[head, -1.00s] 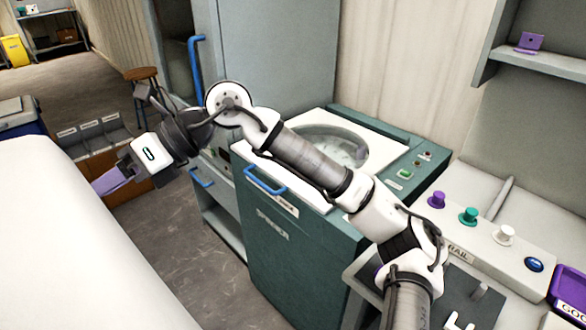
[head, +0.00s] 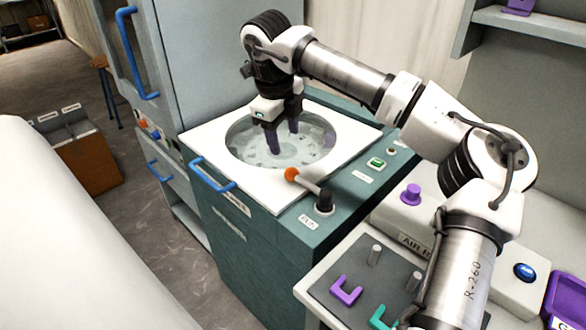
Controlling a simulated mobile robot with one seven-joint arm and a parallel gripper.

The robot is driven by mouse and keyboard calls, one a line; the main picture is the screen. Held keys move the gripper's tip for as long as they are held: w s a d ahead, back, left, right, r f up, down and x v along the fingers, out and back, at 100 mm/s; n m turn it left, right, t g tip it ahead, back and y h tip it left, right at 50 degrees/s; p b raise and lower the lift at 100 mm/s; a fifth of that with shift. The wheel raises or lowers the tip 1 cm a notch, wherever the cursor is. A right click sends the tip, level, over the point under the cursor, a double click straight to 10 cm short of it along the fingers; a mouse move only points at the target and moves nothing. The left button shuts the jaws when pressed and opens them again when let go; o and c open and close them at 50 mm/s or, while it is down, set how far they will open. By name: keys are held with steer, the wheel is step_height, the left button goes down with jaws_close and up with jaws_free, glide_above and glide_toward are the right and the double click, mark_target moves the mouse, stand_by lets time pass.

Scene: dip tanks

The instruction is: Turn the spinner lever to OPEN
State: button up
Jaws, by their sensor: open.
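The spinner (head: 345,232) is a teal cabinet with a white top around a round basin. A lever with an orange ball knob (head: 291,174) sits at its front right top corner. The lever's rod runs from a black pivot (head: 324,203) toward the upper left, with the knob over the white top's edge.
A blue handle (head: 208,178) is on the spinner's front left. A green button (head: 376,163) is on its right panel. A bench at right holds a purple knob (head: 411,194), a blue button (head: 525,271) and purple (head: 346,290) and teal clips. Grey floor lies at left.

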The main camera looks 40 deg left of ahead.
mark_target(290, 168)
steer(key=f, duration=0.3)
steer(key=w+f+p, duration=0.1)
steer(key=f, duration=0.3)
steer(key=w+f+p, duration=0.1)
steer(key=f, duration=0.3)
steer(key=shift+a+f, duration=0.15)
steer(key=shift+f, duration=0.1)
steer(key=shift+w, duration=0.1)
jaws_close()
